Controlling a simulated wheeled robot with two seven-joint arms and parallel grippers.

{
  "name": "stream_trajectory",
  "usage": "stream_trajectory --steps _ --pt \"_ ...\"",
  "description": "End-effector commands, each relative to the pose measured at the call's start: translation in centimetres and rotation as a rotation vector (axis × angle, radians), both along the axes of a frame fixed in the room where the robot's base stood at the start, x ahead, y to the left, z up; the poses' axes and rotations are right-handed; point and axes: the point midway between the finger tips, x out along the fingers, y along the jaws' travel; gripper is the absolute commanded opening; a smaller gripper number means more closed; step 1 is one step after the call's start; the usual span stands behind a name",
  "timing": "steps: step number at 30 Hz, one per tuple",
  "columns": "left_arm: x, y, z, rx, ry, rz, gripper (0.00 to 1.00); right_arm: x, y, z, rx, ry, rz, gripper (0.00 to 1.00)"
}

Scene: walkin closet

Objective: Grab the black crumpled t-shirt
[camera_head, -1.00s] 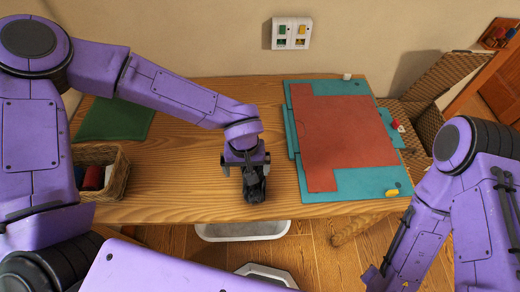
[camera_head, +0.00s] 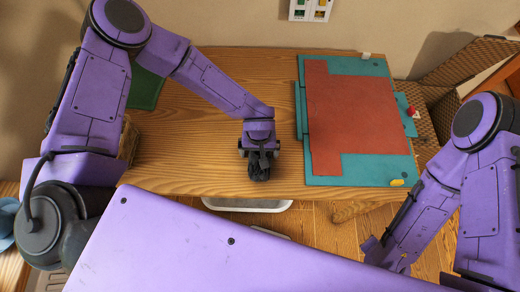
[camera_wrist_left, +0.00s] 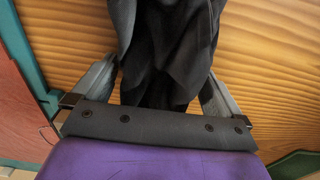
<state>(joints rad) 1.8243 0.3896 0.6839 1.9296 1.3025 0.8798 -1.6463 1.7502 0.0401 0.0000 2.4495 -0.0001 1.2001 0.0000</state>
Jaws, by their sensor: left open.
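The black crumpled t-shirt (camera_head: 260,169) is a small dark bundle on the wooden table, near its front edge. My left gripper (camera_head: 259,156) is over it, reaching in from the left, and hides part of it. In the left wrist view, the dark folded cloth (camera_wrist_left: 172,50) fills the space between the two spread fingers of my left gripper (camera_wrist_left: 157,85). The jaws are open, with cloth between them. My right arm is at the right, and its gripper does not show.
A teal and red board (camera_head: 360,120) lies on the table (camera_head: 200,150) to the right of the t-shirt. A green flat item (camera_head: 146,88) and a wicker basket (camera_head: 128,142) are at the left, partly behind my left arm. A woven box (camera_head: 460,65) stands beyond the right edge.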

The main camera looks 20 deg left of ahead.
Motion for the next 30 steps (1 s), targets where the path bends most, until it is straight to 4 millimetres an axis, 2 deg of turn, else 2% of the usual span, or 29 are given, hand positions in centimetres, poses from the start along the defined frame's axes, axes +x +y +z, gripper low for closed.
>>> stream_trajectory --steps 3,4,8,9,17,20,24,26,30 --pt "0.0 0.0 0.0 0.0 0.0 0.0 1.0 0.0 0.0 0.0 0.001 0.001 0.0 0.0" --pt "0.0 0.0 0.0 0.0 0.0 0.0 0.97 0.0 0.0 0.0 0.001 0.001 0.0 0.0" --pt "0.0 0.0 0.0 0.0 0.0 0.0 0.54 0.0 0.0 0.0 0.001 0.001 0.0 0.0" --pt "0.0 0.0 0.0 0.0 0.0 0.0 0.52 0.0 0.0 0.0 0.001 0.001 0.0 0.0" --pt "0.1 0.0 0.1 0.0 -0.001 0.0 0.51 0.0 0.0 -0.1 0.001 0.001 0.0 0.0" --pt "0.1 0.0 0.7 0.001 -0.002 0.001 0.51 0.0 0.0 -0.2 0.001 0.001 0.0 0.0" --pt "0.2 0.0 3.1 -0.001 -0.004 0.002 0.51 0.0 0.0 -0.5 0.001 0.001 0.0 0.0" --pt "0.1 -1.2 4.1 -0.002 -0.005 -0.003 0.51 0.0 0.0 -1.1 0.0 0.0 0.0 0.0" --pt "0.2 -4.5 7.9 -0.002 -0.007 -0.003 0.51 0.0 0.0 -2.4 0.0 0.001 0.001 0.0"
